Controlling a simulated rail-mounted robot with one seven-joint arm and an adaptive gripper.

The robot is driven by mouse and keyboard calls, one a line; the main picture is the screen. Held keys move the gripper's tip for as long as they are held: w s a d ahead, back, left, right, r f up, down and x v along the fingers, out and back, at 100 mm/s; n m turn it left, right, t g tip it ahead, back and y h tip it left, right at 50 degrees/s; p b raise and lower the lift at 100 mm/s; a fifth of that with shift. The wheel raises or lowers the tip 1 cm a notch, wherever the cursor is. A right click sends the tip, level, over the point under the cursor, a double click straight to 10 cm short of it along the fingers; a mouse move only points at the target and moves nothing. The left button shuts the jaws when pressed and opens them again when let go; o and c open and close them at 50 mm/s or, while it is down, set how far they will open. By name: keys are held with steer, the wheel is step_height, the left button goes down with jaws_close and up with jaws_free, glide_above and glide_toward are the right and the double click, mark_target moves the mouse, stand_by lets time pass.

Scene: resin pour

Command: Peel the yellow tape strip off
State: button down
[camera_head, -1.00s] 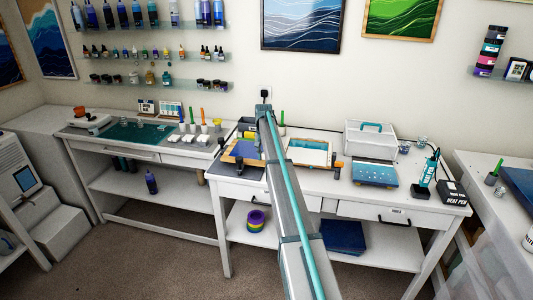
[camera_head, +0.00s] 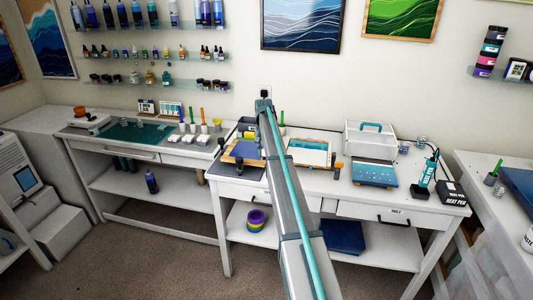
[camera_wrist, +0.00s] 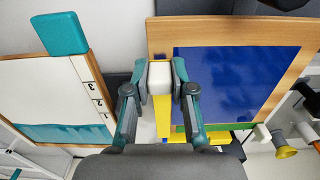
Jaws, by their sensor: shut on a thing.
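The yellow tape strip (camera_wrist: 162,116) runs along the left edge of a wood-framed blue panel (camera_wrist: 225,80) in the wrist view. A white, block-like tab (camera_wrist: 160,75) is at the strip's upper end. My gripper (camera_wrist: 160,72) is shut on this tab, one finger on each side. I cannot tell how much of the strip still touches the frame. In the head view the blue panel (camera_head: 243,150) lies on the middle table, just left of my arm. There my arm hides the gripper and the strip.
A second wood frame with a white and teal panel (camera_wrist: 55,105) and number marks lies to the left in the wrist view. In the head view, a white box (camera_head: 370,140), a blue dotted board (camera_head: 374,174) and a heat pen (camera_head: 429,168) stand to the right.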

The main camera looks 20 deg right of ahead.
steer(key=shift+r, duration=0.25)
steer(key=shift+r+p, duration=1.1)
steer(key=shift+r, duration=1.75)
steer(key=shift+a, duration=0.15)
